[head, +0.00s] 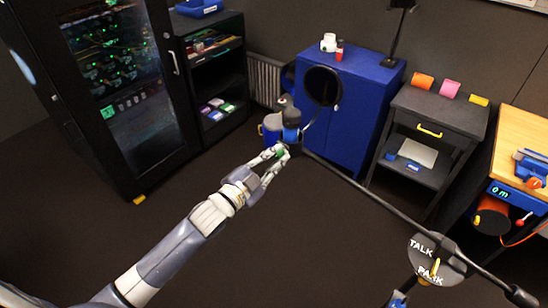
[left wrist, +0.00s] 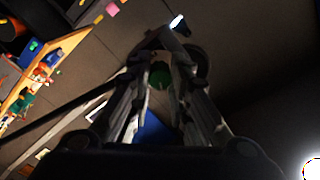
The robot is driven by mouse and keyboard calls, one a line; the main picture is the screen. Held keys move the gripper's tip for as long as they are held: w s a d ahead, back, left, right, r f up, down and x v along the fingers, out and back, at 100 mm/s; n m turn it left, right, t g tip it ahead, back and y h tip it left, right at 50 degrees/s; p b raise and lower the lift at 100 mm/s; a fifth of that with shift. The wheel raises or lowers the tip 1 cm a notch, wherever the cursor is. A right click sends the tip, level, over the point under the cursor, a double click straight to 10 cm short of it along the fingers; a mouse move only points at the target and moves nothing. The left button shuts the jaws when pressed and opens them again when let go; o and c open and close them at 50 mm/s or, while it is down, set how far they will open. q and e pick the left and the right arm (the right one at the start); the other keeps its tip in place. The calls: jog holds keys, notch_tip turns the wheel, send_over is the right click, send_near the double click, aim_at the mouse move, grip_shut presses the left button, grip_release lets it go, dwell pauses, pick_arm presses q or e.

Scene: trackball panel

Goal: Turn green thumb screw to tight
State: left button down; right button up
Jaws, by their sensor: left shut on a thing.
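The green thumb screw (head: 280,152) shows as a small green patch at the lower side of a blue and black fitting (head: 291,118), where a long dark pole (head: 365,193) starts. My left gripper (head: 278,153) reaches up to it from the lower left and is shut on the screw. In the left wrist view the round green screw (left wrist: 160,75) sits between the two fingers (left wrist: 158,84). The fingers hide its sides, and I cannot tell how tight it is. My right gripper is not in view.
The pole runs down right past a round TALK/PARK dial (head: 433,262). A black round disc (head: 322,85) stands above the fitting. Behind are a blue cabinet (head: 350,125), a dark side table (head: 440,112) and a glass-door rack (head: 118,80). A wooden bench (head: 520,140) is at right.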

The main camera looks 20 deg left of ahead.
pick_arm(q)
jog(key=c, duration=1.5)
grip_release()
jog(key=shift+o, duration=0.2)
jog(key=shift+s, duration=0.1)
jog(key=v, duration=1.2)
